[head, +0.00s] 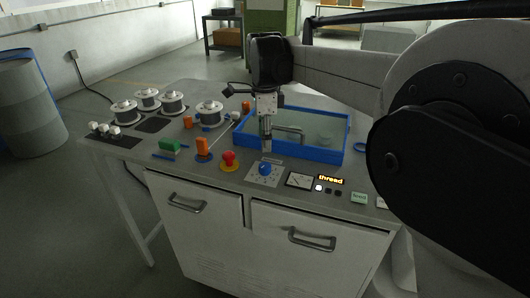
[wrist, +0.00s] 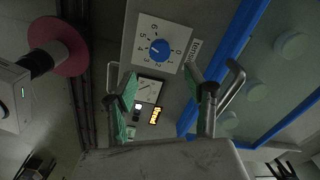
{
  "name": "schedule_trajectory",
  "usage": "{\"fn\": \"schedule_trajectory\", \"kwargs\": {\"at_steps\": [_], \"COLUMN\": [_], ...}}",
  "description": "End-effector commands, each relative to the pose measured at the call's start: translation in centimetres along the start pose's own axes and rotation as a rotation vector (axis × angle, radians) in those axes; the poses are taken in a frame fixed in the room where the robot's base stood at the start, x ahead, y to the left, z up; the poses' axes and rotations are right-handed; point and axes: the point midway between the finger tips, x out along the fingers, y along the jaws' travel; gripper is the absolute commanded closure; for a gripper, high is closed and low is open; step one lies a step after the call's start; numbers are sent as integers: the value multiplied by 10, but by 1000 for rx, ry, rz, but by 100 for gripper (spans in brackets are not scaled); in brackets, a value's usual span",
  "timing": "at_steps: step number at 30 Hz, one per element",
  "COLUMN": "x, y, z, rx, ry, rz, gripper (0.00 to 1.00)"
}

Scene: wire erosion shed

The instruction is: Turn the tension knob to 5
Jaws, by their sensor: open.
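The tension knob (head: 265,169) is a small blue knob on a white dial plate at the front of the machine top. In the wrist view the knob (wrist: 159,50) sits in the middle of the square dial plate (wrist: 146,21), with numbers from 0 to 6 around it. Its pointer is too small to read. My gripper (head: 267,150) is above and just behind the knob in the head view, pointing down. In the wrist view my gripper (wrist: 160,80) is open and empty, its fingers apart, with the knob ahead between and beyond the tips.
A blue-rimmed tank (head: 348,140) lies behind the knob. Several spools stand at the back left.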

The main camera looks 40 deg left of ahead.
Motion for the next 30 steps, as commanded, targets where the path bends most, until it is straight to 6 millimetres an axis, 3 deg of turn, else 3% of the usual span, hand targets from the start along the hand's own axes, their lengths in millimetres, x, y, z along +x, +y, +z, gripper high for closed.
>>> {"fn": "schedule_trajectory", "kwargs": {"at_steps": [7, 25, 30], "x": [-25, -28, -36], "y": [0, 0, 8], "z": [0, 0, -20], "rx": [0, 0, -18], "ry": [0, 0, -2], "rz": [0, 0, -15], "gripper": [51, 51, 51]}}
